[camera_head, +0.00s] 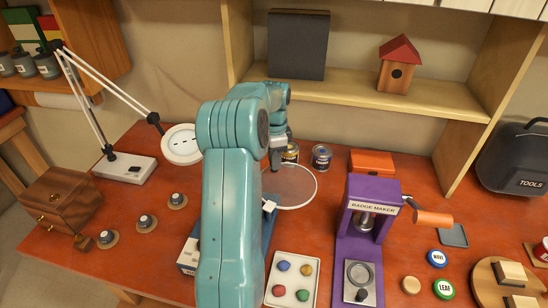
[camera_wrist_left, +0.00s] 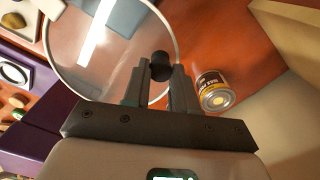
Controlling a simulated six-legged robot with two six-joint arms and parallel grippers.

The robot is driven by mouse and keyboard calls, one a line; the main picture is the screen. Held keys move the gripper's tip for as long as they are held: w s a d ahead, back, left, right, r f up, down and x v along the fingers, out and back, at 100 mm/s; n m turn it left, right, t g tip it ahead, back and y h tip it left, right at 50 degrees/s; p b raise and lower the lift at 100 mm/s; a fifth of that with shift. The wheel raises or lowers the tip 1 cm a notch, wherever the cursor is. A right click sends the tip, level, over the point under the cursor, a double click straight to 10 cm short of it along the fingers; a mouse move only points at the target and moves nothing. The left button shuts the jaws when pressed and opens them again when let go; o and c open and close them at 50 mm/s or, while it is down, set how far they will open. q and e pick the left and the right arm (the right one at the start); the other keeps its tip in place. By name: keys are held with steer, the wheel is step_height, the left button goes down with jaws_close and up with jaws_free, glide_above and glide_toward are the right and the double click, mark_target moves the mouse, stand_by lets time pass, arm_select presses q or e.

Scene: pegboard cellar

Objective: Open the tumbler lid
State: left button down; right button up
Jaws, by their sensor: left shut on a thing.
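The clear round lid with a white rim (camera_head: 313,198) lies or hangs over the red table, right of my left arm. In the left wrist view the lid (camera_wrist_left: 70,65) fills the upper left, and its black knob (camera_wrist_left: 161,62) sits at its edge. My left gripper (camera_head: 276,166) reaches down to the lid's far edge. In the left wrist view the gripper's fingers (camera_wrist_left: 158,76) are shut on the knob. A blue body (camera_head: 270,222) shows below the lid, mostly hidden by my arm. How far the lid is raised is hard to tell. My right gripper is not in view.
Two small cans stand just beyond the lid, one in clear view (camera_head: 321,157). A lamp (camera_head: 125,168) and wooden chest (camera_head: 65,200) stand left.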

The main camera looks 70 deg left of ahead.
arm_select(q)
steer(key=shift+d+f, duration=0.15)
steer(key=c, duration=0.9)
jaws_free()
steer(key=shift+r, duration=0.4)
step_height(320, 180, up, 16)
steer(key=shift+f, duration=0.15)
